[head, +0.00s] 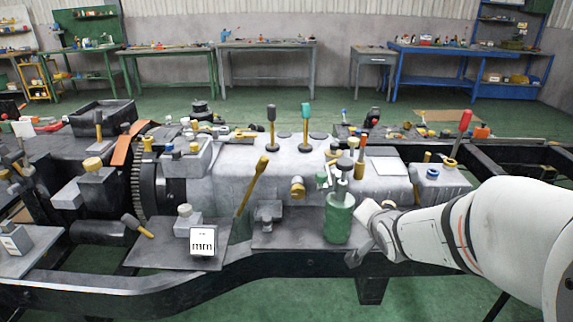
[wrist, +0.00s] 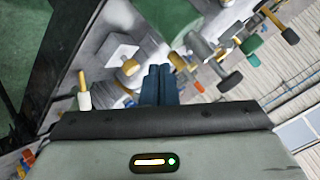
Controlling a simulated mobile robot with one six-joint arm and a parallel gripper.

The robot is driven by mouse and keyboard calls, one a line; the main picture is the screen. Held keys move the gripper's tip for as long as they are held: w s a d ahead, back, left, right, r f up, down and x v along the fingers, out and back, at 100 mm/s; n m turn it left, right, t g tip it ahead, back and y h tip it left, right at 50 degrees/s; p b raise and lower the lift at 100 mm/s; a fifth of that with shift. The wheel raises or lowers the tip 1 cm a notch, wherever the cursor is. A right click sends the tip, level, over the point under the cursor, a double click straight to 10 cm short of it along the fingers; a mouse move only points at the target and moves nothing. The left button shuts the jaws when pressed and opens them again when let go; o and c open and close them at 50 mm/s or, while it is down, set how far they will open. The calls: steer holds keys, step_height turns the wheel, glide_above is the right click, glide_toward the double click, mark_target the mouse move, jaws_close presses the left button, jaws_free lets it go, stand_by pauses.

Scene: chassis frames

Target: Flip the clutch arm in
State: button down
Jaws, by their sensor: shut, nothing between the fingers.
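No part is labelled as the clutch arm. A long yellow lever (head: 252,185) leans up to the right beside the grey gearbox housing (head: 230,160) in the head view and may be it, but I cannot be sure. My gripper (wrist: 160,72) shows in the wrist view as two dark blue fingers pressed together, with nothing between them. In the head view my white arm comes in from the right and ends near the green cylinder (head: 339,222). The fingers cannot be made out clearly there. The yellow lever is well to the left of the arm's end.
A toothed ring (head: 137,175) and an orange band (head: 126,143) are at the left of the housing. Upright levers with a dark knob (head: 271,115) and a teal knob (head: 306,112) stand on top. A dark chassis rail (head: 120,294) runs along the front. Workbenches line the back wall.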

steer(key=w+a+f+m+t+y+b, duration=0.1)
steer(key=w+f+b, duration=0.1)
steer(key=w+a+f+m+t+y+b, duration=0.1)
steer(key=w+a+f, duration=0.1)
steer(key=w+a+f+m+t+y+b, duration=0.1)
steer(key=w+f+t+y+b, duration=0.1)
steer(key=shift+a+m+b, duration=0.3)
steer(key=shift+a, duration=0.1)
steer(key=a+m+y+b, duration=0.1)
steer(key=y, duration=0.1)
steer(key=a+f+m+t+y+b, duration=0.1)
steer(key=a+y+b, duration=0.1)
steer(key=a+f+m+y+b, duration=0.1)
steer(key=y, duration=0.2)
steer(key=shift+s+a+f+m+t+b, duration=0.1)
steer(key=shift+s+a+m+t+b, duration=0.2)
steer(key=shift+t, duration=0.1)
